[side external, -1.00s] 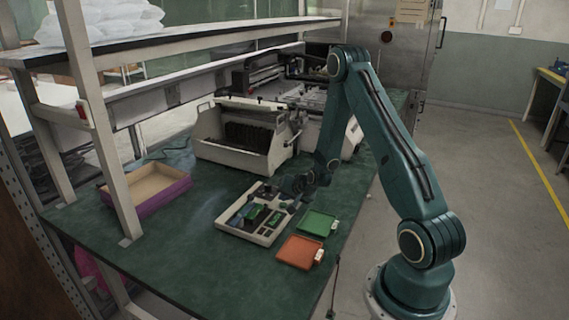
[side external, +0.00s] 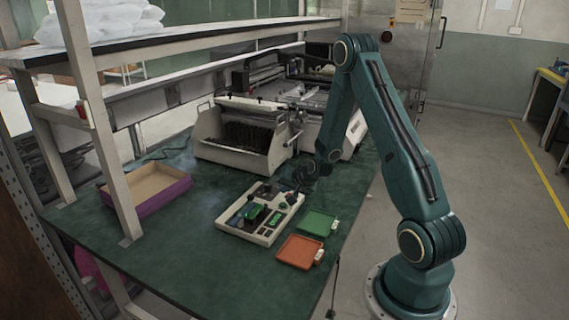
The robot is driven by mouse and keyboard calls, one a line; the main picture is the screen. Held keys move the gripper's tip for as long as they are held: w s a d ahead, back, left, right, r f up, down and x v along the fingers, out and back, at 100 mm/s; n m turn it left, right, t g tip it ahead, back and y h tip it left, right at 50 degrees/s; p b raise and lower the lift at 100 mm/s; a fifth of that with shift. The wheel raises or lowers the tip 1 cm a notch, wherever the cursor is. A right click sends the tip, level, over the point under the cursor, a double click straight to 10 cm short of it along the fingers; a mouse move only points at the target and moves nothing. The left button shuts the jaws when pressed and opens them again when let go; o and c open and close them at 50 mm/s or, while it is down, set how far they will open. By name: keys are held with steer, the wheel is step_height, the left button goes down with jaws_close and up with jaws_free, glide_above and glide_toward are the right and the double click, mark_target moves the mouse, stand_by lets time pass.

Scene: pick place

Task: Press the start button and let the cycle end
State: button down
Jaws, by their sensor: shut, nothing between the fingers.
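A light grey test fixture (side external: 236,228) lies on the green bench mat, with green circuit boards (side external: 255,212) on it and dark parts around them. A start button cannot be picked out at this size. My gripper (side external: 291,199) is shut and empty. It points down at the right rear corner of the fixture, close above it. Whether its tips touch the fixture cannot be told. My wrist hides part of the fixture's far right edge.
A green tray (side external: 318,223) and an orange tray (side external: 300,252) lie to the right of the fixture. A purple-sided box (side external: 165,203) stands at left. A grey machine (side external: 240,150) stands behind. Shelf posts (side external: 107,150) rise at left. The front mat is clear.

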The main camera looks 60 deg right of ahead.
steer(key=shift+r, duration=1.05)
steer(key=s+a+r+n+g+y, duration=0.1)
steer(key=s+a+r+n+y, duration=0.25)
steer(key=a+r+n, duration=0.95)
steer(key=s+a+r+g, duration=0.1)
steer(key=s+a+r, duration=0.5)
steer(key=s, duration=0.3)
steer(key=s+a+r, duration=0.6)
steer(key=s+a, duration=0.2)
steer(key=s, duration=0.2)
steer(key=shift+s+a+n+g, duration=0.2)
steer(key=shift+a+n+g, duration=0.2)
